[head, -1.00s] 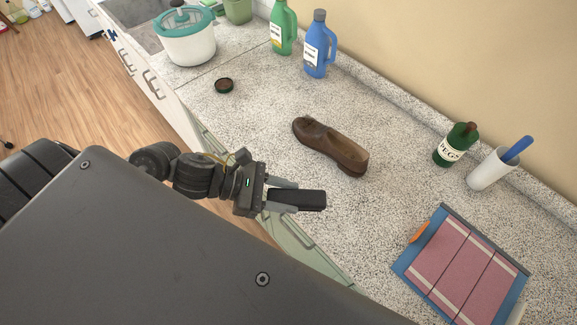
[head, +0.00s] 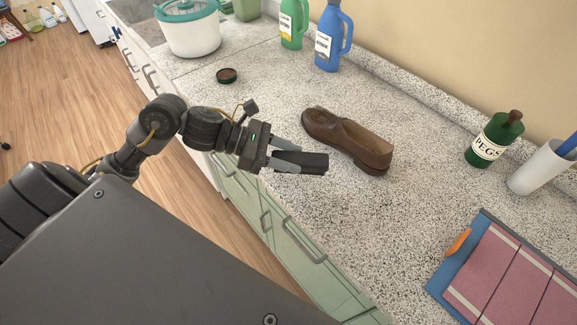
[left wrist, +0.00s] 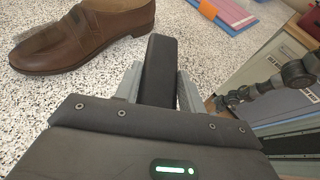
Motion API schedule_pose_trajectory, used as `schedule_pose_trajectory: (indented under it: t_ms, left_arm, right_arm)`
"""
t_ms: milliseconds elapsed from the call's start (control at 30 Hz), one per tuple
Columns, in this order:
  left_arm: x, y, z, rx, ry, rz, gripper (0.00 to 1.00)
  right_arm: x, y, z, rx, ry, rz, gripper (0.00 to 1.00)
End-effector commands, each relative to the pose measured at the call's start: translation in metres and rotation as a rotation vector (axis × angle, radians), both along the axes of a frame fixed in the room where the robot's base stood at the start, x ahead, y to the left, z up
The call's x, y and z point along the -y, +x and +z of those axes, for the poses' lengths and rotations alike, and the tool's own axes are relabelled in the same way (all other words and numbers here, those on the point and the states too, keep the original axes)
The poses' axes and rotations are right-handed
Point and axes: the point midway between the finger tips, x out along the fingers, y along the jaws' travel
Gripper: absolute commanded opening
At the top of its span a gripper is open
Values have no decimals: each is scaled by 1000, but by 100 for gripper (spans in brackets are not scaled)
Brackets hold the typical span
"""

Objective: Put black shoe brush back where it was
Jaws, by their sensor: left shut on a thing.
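The black shoe brush (head: 312,163) is held between the fingers of my left gripper (head: 294,161). The gripper is shut on it, near the front edge of the speckled counter and on the near side of the brown shoe (head: 348,141). In the left wrist view the brush (left wrist: 158,68) points away between the two grey fingers, with the shoe (left wrist: 80,35) to its left. Brush and shoe look apart. I cannot tell how high the brush is above the counter. My right gripper is not in the head view.
A small dark round tin (head: 227,76) sits left of the shoe. A blue bottle (head: 328,42), green bottle (head: 291,22) and white pot (head: 191,32) stand behind. A green PEGS container (head: 493,143), white cup (head: 537,168) and blue-edged pink folder (head: 500,282) are at right. Counter between shoe and folder is clear.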

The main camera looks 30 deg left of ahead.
Motion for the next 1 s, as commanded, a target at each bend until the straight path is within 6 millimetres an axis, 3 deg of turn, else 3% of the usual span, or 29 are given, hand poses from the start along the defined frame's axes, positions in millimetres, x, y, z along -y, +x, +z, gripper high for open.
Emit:
schedule_pose_trajectory:
  t_ms: [233,533,933,967,1000]
  left_arm:
    - [-3,4,-7,-2,-2,0,16]
    - [-4,7,-39,-2,-2,0,16]
    - [-4,7,-45,1,1,-2,16]
    - [-4,7,-44,1,1,-2,41]
    - [-4,7,-43,1,1,-2,46]
  right_arm:
    - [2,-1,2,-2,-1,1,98]
    - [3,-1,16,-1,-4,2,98]
    - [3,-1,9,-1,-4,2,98]
    - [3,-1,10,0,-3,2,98]
    - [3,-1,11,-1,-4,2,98]
